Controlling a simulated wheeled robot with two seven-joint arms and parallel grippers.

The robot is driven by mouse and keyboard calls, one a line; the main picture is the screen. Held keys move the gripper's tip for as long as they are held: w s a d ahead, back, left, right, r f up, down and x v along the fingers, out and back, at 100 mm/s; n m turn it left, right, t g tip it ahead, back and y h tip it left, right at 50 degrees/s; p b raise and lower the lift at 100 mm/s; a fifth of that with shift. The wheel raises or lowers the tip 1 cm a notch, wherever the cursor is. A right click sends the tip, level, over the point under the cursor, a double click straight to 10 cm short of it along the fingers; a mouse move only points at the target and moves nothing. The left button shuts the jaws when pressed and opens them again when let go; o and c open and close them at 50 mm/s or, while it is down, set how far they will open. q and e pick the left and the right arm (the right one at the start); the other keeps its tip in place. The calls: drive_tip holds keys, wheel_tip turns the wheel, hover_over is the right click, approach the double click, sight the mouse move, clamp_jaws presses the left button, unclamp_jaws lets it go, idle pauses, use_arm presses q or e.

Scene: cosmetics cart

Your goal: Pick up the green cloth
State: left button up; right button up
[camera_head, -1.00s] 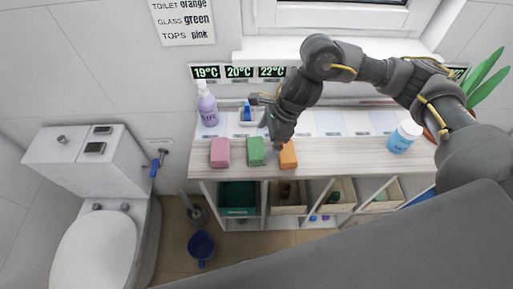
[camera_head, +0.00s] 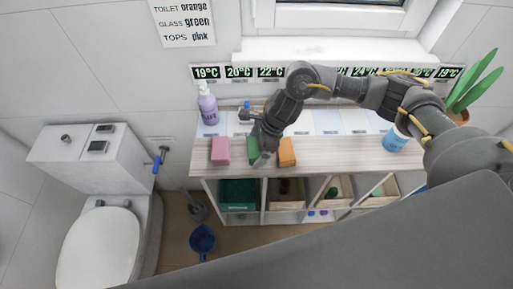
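The green cloth (camera_head: 252,147) is a small folded block on the wooden cart top, between the pink cloth (camera_head: 220,151) and the orange cloth (camera_head: 287,152). My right gripper (camera_head: 262,158) points down at the green cloth and covers its right part. I cannot tell whether the fingers touch the cloth or how far apart they are. My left gripper is not in view.
A purple pump bottle (camera_head: 208,105) stands at the back left of the cart top (camera_head: 330,151). A toilet (camera_head: 100,245) is at the left. Shelf bins, including a green one (camera_head: 238,194), sit below.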

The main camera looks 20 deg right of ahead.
sight(253, 146)
drive_tip(key=c, duration=0.7)
drive_tip(key=shift+r, duration=0.1)
drive_tip(key=shift+w+r+b, duration=0.1)
drive_tip(key=shift+r+b, duration=0.15)
drive_tip(key=shift+b, duration=0.1)
wheel_tip(253, 146, up, 2)
drive_tip(key=shift+r+b, duration=0.25)
drive_tip(key=shift+b, duration=0.65)
drive_tip(key=s+r, duration=0.4)
drive_tip(key=shift+r+b, duration=0.1)
drive_tip(key=shift+b, duration=0.3)
drive_tip(key=s+r+p, duration=0.5)
drive_tip(key=s+p, duration=0.2)
drive_tip(key=s, duration=0.3)
drive_tip(key=shift+a+r, duration=0.15)
drive_tip(key=shift+r, duration=0.2)
